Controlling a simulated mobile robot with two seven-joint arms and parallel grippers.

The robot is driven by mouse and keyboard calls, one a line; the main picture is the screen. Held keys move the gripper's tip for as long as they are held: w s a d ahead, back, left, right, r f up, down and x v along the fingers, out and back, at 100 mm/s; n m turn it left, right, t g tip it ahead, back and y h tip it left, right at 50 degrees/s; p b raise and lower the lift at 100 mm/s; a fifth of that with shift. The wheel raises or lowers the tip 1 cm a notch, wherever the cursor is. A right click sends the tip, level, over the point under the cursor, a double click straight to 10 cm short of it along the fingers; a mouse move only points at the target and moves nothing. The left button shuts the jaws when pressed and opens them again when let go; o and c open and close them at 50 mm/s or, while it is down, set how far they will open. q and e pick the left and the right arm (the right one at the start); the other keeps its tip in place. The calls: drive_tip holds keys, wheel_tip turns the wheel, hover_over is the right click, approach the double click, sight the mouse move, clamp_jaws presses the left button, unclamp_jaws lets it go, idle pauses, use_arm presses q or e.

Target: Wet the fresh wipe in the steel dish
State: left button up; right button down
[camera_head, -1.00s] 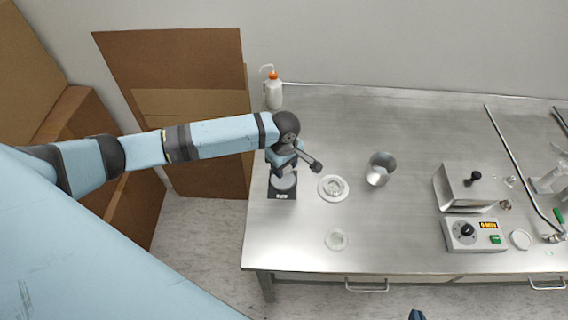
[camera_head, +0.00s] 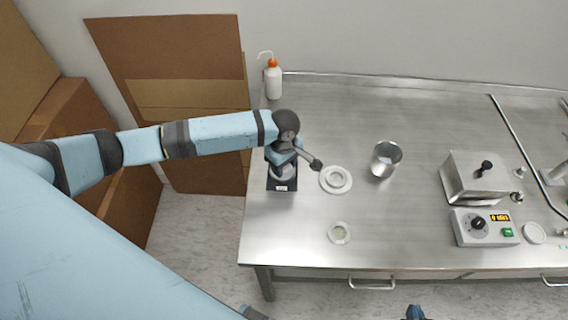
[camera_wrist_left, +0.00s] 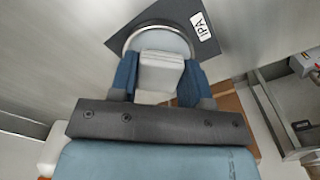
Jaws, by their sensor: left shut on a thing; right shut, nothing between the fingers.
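The steel dish (camera_head: 283,174) sits on a dark base (camera_head: 282,186) near the left end of the bench. It is partly hidden by my left gripper (camera_head: 283,158). In the left wrist view the round dish (camera_wrist_left: 133,37) has a dark plate with an "IPA" label beside it. My left gripper (camera_wrist_left: 158,78) is shut on a white folded wipe (camera_wrist_left: 162,60), held over the dish; I cannot tell whether the wipe touches it. My right gripper (camera_head: 415,313) barely shows at the bottom edge, shut and empty.
A white round dish (camera_head: 336,180) and a steel beaker (camera_head: 386,160) stand right of the base. A small clear dish (camera_head: 339,232) lies nearer the front. A wash bottle (camera_head: 273,80) stands at the back left. A control box (camera_head: 485,228) is at the right.

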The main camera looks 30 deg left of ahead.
use_arm(q)
drive_tip(key=shift+f, duration=0.4)
idle(0.5)
drive_tip(key=shift+f, duration=0.15)
idle(0.4)
drive_tip(key=shift+s+f+p, duration=0.1)
drive_tip(key=shift+f+p, duration=0.05)
drive_tip(key=shift+p, duration=0.5)
idle(1.9)
idle(0.4)
